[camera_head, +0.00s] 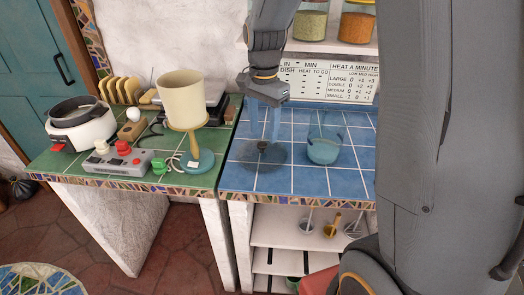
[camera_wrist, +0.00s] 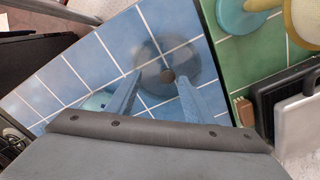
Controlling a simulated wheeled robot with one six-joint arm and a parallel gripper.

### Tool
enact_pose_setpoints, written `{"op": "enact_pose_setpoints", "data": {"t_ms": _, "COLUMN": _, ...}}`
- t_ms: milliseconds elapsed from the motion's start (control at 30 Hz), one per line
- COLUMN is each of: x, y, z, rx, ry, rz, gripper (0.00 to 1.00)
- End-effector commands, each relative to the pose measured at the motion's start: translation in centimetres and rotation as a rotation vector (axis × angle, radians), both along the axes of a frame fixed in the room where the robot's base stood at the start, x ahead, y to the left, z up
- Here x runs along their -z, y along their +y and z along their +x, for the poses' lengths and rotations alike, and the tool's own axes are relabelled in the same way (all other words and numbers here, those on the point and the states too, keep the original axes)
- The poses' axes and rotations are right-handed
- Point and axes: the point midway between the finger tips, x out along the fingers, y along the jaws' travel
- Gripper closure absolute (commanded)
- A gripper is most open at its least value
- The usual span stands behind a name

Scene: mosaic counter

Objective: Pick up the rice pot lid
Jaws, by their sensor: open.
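A clear, dark-tinted round lid (camera_head: 245,154) with a small dark knob lies flat on the blue tiled counter. It also shows in the wrist view (camera_wrist: 203,62), with its brown knob between my fingertips in the picture. My gripper (camera_head: 264,136) points down over the lid with its two blue fingers apart, one on each side of the knob. In the wrist view my gripper (camera_wrist: 160,78) is open, and I cannot tell whether the fingers touch the knob. A clear blue pot (camera_head: 323,150) stands on the counter to the right of the lid.
The green tiled counter (camera_head: 62,163) at left holds a lamp (camera_head: 181,88), a white cooker (camera_head: 82,130), a grey control box (camera_head: 118,162) and a toast rack (camera_head: 121,90). Jars (camera_head: 310,24) stand on a shelf behind. Blue tiles are bare around the lid and pot.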

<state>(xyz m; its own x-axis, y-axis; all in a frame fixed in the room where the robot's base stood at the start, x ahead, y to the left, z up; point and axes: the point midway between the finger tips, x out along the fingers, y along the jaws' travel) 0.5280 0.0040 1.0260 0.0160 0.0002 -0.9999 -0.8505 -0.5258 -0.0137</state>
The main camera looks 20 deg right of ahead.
Motion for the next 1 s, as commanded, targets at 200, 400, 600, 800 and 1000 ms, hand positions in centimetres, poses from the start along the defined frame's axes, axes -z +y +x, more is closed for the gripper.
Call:
{"op": "enact_pose_setpoints", "data": {"t_ms": 200, "x": -0.8, "y": 0.2, "z": 2.5, "rx": 0.179, "ry": 0.016, "rz": 0.001, "gripper": 0.53}}
{"op": "enact_pose_setpoints", "data": {"t_ms": 400, "x": 0.7, "y": 0.2, "z": 2.7, "rx": 0.203, "ry": 0.02, "rz": 0.001, "gripper": 0.53}}
{"op": "enact_pose_setpoints", "data": {"t_ms": 600, "x": 2.4, "y": 0.0, "z": 2.6, "rx": 0.201, "ry": 0.02, "rz": 0.001, "gripper": 0.53}}
{"op": "enact_pose_setpoints", "data": {"t_ms": 800, "x": 4.8, "y": -0.6, "z": 2.4, "rx": 0.201, "ry": 0.02, "rz": 0.001, "gripper": 0.53}}
{"op": "enact_pose_setpoints", "data": {"t_ms": 1000, "x": 6.7, "y": -0.5, "z": 2.4, "rx": 0.199, "ry": 0.018, "rz": 0.002, "gripper": 0.53}}
